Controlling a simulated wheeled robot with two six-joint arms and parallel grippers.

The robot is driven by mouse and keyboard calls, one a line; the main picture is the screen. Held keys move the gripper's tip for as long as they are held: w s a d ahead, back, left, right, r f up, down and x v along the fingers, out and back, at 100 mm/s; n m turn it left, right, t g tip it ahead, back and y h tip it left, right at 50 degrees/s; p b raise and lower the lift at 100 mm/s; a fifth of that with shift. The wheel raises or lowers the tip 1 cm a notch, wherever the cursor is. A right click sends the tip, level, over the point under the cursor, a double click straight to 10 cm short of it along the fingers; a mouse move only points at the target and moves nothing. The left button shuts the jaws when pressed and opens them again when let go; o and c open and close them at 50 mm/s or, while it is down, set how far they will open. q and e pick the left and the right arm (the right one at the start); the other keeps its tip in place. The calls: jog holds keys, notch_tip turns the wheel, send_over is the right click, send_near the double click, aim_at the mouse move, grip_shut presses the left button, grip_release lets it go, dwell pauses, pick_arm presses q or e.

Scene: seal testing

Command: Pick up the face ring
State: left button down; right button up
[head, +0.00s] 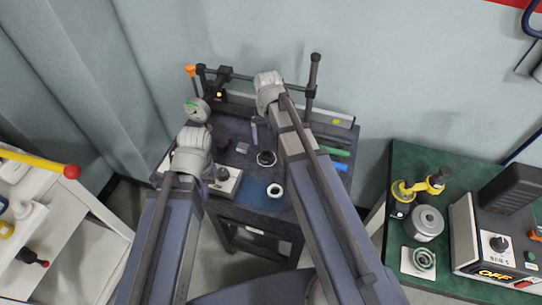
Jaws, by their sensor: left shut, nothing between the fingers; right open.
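A small pale ring (269,191), which looks like the face ring, lies on the blue mat (254,200) near the front of the dark bench. A dark round part with a light rim (266,165) sits just behind it. My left gripper (205,188) is mostly hidden under its wrist, to the left of the ring, beside a pale box with a dark knob. It is shut and empty. My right gripper (255,131) is partly hidden by its arm, behind the ring and above the bench. It is open and apart from the ring.
A gauge (197,109) and a dark frame (313,75) stand along the bench's back. Green and blue sticks (330,152) lie at its right. A green table (400,158) at right holds a grey round canister (425,222) and a control box. A white cabinet stands left.

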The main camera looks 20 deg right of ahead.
aim_at(267, 159)
notch_tip(267, 159, down, 3)
jog(key=b, duration=0.2)
jog(key=shift+a+r+b, duration=0.15)
jog(key=shift+r+b, duration=0.05)
jog(key=shift+b, duration=0.15)
jog(key=shift+f, duration=0.1)
jog(key=f+b, duration=0.5)
jog(key=shift+s+a+f, duration=0.1)
jog(key=shift+s+a, duration=0.15)
jog(key=shift+a, duration=0.1)
jog(key=c, duration=1.4)
jog(key=shift+c, duration=0.2)
